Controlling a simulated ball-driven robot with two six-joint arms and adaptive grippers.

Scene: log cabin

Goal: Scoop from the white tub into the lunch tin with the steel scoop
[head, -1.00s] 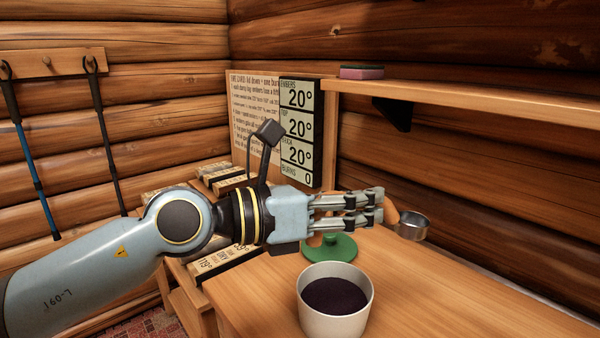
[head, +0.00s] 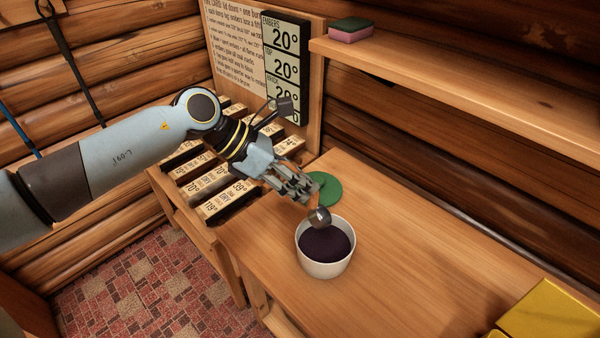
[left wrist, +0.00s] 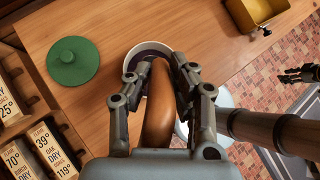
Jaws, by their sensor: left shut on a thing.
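My left gripper (head: 300,188) is shut on the wooden handle of the steel scoop (head: 319,217). The handle also shows between the fingers in the left wrist view (left wrist: 157,115). The scoop's bowl hangs low at the far rim of the white tub (head: 324,268); I cannot tell whether it touches. The tub stands upright and open, with dark purple-black contents. A yellow tin, the lunch tin (head: 553,318), is partly in view at the lower right; it also shows in the left wrist view (left wrist: 240,15). My right gripper (left wrist: 298,74) is small and dark at the wrist view's right edge.
A green round lid (head: 325,188) lies on the wooden counter behind the tub. Labelled blocks (head: 215,180) fill a rack to the left. A shelf (head: 450,80) with a sponge (head: 351,29) overhangs the back. The counter between tub and tin is clear.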

